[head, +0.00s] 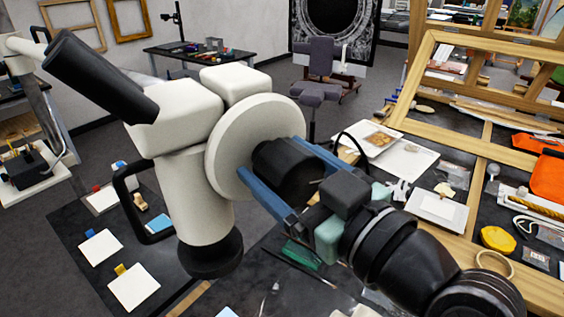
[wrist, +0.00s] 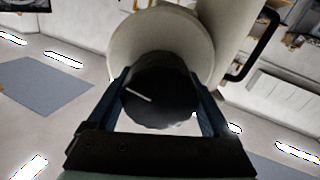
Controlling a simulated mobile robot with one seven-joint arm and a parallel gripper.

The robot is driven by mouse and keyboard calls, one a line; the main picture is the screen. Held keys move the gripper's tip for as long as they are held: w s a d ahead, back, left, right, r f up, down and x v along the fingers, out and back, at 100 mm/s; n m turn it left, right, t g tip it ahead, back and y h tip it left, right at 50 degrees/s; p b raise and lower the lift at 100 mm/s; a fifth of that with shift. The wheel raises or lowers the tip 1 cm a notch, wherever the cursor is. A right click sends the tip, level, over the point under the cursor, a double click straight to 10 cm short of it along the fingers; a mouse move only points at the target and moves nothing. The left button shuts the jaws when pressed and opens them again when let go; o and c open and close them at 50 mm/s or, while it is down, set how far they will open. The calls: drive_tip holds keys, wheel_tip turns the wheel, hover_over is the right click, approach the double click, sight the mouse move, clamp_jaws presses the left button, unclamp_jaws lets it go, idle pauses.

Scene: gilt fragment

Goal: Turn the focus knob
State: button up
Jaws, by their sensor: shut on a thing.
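The focus knob (head: 287,169) is a black round knob on the side of a large cream-white microscope (head: 185,190). The microscope has black eyepieces at its upper left. My gripper (head: 262,168) has two blue fingers, one on each side of the knob, and is shut on it. In the wrist view the knob (wrist: 160,92) fills the gap between the fingers (wrist: 162,95), and a pale line mark shows on its face. The cream housing (wrist: 165,35) lies behind the knob. The far side of the knob is hidden.
A black handle loop (head: 140,203) sticks out at the microscope's lower left. Below is a dark table (head: 75,220) with white cards.

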drive_tip(key=shift+d+m+p, duration=0.1)
drive_tip(key=shift+m+p, duration=0.8)
drive_tip(key=shift+m, duration=1.8)
drive_tip(key=o, duration=1.2)
drive_tip(key=shift+c, duration=0.2)
drive_tip(key=shift+d, duration=0.1)
drive_tip(key=b+v, duration=0.4)
drive_tip(key=v, duration=0.8)
drive_tip(key=shift+s+d, duration=0.25)
drive_tip(key=shift+s, duration=0.1)
drive_tip(key=shift+r, duration=0.1)
